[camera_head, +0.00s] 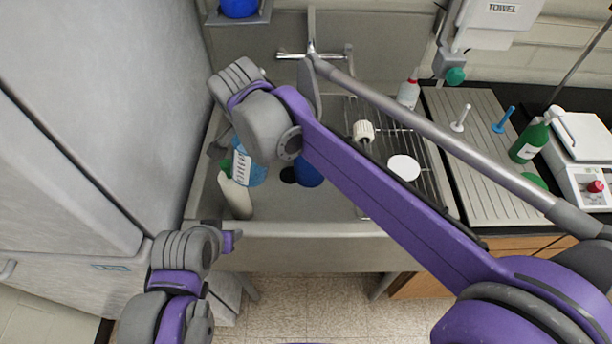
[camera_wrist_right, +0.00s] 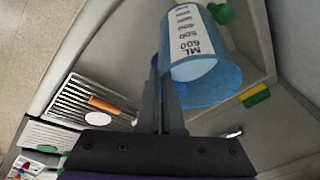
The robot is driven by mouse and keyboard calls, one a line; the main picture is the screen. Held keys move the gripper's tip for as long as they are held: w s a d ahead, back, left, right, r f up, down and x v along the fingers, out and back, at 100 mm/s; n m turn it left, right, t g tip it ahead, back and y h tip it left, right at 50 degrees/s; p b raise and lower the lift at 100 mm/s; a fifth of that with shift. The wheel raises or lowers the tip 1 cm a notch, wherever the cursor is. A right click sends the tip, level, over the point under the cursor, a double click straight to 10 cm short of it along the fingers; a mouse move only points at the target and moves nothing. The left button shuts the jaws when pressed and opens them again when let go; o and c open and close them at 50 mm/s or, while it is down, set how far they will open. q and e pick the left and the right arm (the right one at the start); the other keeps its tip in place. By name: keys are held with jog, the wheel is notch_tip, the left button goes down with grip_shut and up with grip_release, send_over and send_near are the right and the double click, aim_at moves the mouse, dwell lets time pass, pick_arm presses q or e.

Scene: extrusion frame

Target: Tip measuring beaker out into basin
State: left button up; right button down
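The measuring beaker (camera_head: 256,174) is translucent blue with a white volume scale. It is tilted over the basin (camera_head: 330,226), left of the drain. In the right wrist view the beaker (camera_wrist_right: 205,85) has its open rim toward the camera, and pale contents seem to show inside. My right gripper (camera_wrist_right: 160,100) has its fingers close together at the beaker's wall, apparently shut on it. In the head view my right wrist hides most of that gripper. My left arm is low at the left, outside the basin's front edge; its fingers are not clear.
A pale bottle-like object (camera_head: 236,197) with green at its top is in the basin, close to the beaker. A blue object (camera_head: 308,172) lies near the drain. A wire rack (camera_head: 425,170) covers the basin's right side. The tap (camera_head: 312,50) is behind.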

pick_arm(q)
jog(key=s+f+g+b, duration=0.1)
jog(key=s+f+b, duration=0.3)
jog(key=f, duration=0.5)
jog(key=shift+s+b, duration=0.2)
jog(key=shift+b, duration=0.75)
pick_arm(e)
jog(key=d+f+y, duration=0.5)
jog(key=f+y, duration=0.1)
jog(key=f, duration=0.4)
jog(key=shift+w+d+f+m+g+y, duration=0.2)
jog(key=shift+w+m+g+y, duration=0.1)
jog(key=shift+m, duration=0.1)
pick_arm(q)
jog(key=shift+f, duration=0.15)
jog(key=shift+s+f+b, duration=0.15)
jog(key=shift+f+b, duration=0.3)
jog(key=shift+f, duration=0.05)
jog(key=shift+s+f+b, duration=0.15)
jog(key=shift+f+b, duration=0.25)
jog(key=shift+f, duration=0.1)
pick_arm(e)
jog(key=shift+f+y, duration=0.6)
jog(key=shift+y, duration=0.1)
